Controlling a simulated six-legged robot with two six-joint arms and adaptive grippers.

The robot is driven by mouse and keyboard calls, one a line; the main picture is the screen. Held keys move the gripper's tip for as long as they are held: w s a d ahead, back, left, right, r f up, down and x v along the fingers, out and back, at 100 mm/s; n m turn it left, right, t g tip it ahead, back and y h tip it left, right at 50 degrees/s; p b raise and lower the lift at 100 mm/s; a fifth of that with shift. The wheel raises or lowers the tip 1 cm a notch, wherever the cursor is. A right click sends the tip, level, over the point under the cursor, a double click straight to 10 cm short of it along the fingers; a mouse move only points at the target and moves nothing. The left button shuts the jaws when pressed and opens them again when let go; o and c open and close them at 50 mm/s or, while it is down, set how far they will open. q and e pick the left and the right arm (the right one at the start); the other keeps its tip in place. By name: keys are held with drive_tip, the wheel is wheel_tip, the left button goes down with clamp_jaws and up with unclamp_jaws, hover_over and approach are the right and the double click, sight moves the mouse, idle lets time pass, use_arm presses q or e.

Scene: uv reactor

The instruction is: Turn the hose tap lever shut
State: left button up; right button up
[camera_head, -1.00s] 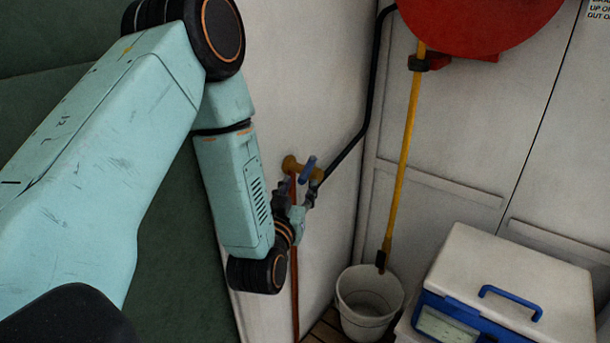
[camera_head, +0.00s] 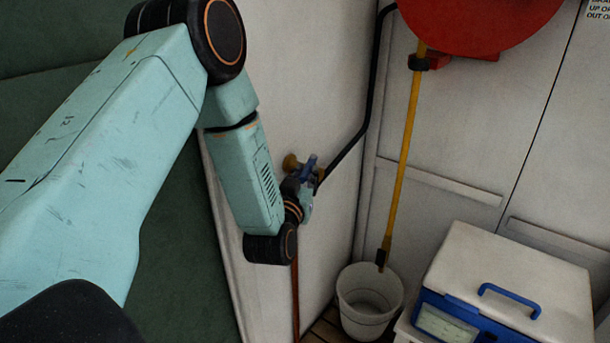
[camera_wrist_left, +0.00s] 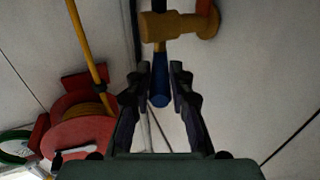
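The hose tap is a brass fitting (camera_head: 291,162) on the white wall with a blue lever (camera_head: 309,163). In the left wrist view the brass body (camera_wrist_left: 165,27) is at the top, and the blue lever (camera_wrist_left: 160,84) extends from it toward my gripper. My left gripper (camera_head: 309,178) is at the tap and partly hides it in the head view. In the wrist view its two dark fingers (camera_wrist_left: 160,76) are open on either side of the lever, with a visible gap on each side. My right gripper is not in view.
A black pipe (camera_head: 349,147) runs from the tap up the corner. A yellow pole (camera_head: 404,155) stands beside it under a red reel (camera_head: 478,22). A white bucket (camera_head: 367,312) and a white and blue cooler box (camera_head: 515,280) stand below to the right.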

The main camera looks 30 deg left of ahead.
use_arm(q)
clamp_jaws()
idle(0.3)
drive_tip(key=shift+a+r+m+h+p, duration=0.15)
drive_tip(key=shift+a+m+h+p, duration=0.2)
drive_tip(key=shift+h+p, duration=0.45)
drive_tip(key=m+h+p, duration=0.1)
drive_tip(key=h, duration=0.1)
drive_tip(key=a+m+h+p, duration=0.1)
drive_tip(key=p, duration=0.1)
drive_tip(key=a+m+h+p, duration=0.1)
drive_tip(key=m+h, duration=0.1)
drive_tip(key=shift+s+a+t+h, duration=0.1)
drive_tip(key=shift+a+t+h, duration=0.2)
drive_tip(key=shift+t, duration=0.1)
drive_tip(key=shift+d, duration=0.1)
